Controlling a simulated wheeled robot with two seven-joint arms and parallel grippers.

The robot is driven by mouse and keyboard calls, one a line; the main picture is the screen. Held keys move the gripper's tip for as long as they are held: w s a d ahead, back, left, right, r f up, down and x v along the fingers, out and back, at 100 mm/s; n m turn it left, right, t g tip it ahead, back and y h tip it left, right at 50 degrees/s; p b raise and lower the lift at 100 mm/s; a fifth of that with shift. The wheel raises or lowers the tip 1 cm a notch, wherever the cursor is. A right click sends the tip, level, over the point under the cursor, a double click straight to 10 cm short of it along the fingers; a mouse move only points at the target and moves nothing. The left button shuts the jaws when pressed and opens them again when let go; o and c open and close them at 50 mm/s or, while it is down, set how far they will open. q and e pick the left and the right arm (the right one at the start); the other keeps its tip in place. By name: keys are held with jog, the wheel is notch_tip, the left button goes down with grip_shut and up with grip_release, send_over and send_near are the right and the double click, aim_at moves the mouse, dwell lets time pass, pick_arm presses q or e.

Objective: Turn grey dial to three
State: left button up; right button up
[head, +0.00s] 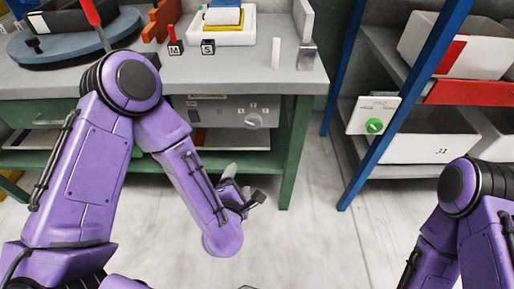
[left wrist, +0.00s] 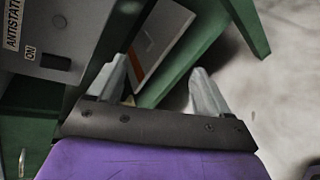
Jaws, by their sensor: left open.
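The grey dial (head: 253,120) sits on the front of a grey control panel (head: 215,112) under the workbench. Small marks surround it, but I cannot read which one it points to. My left gripper (head: 245,192) is below and in front of the panel, apart from the dial. In the left wrist view my left gripper (left wrist: 160,85) is open with nothing between its fingers.
A green bench leg (head: 293,150) stands right of the panel. The grey bench top (head: 245,75) above carries blocks and a white tray (head: 222,38). A green dial (head: 374,125) is on a white plate at the right shelf. The floor (head: 320,235) between is clear.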

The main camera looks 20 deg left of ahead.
pick_arm(q)
jog(key=w+d+r+n+t+b, duration=0.2)
jog(key=w+n+b, duration=0.1)
jog(key=n, duration=0.3)
jog(key=n+t+y+b, duration=0.1)
jog(key=n+t+y, duration=0.15)
jog(key=n, duration=0.55)
send_near(253, 125)
jog(key=shift+g, duration=0.35)
jog(key=x, duration=0.8)
jog(key=shift+w+r, duration=0.3)
pick_arm(e)
notch_tip(253, 125, down, 8)
jog(key=shift+r, duration=0.2)
pick_arm(q)
jog(key=shift+c, duration=0.3)
pick_arm(e)
jog(key=shift+s+d, duration=0.1)
pick_arm(q)
jog(key=c, duration=1)
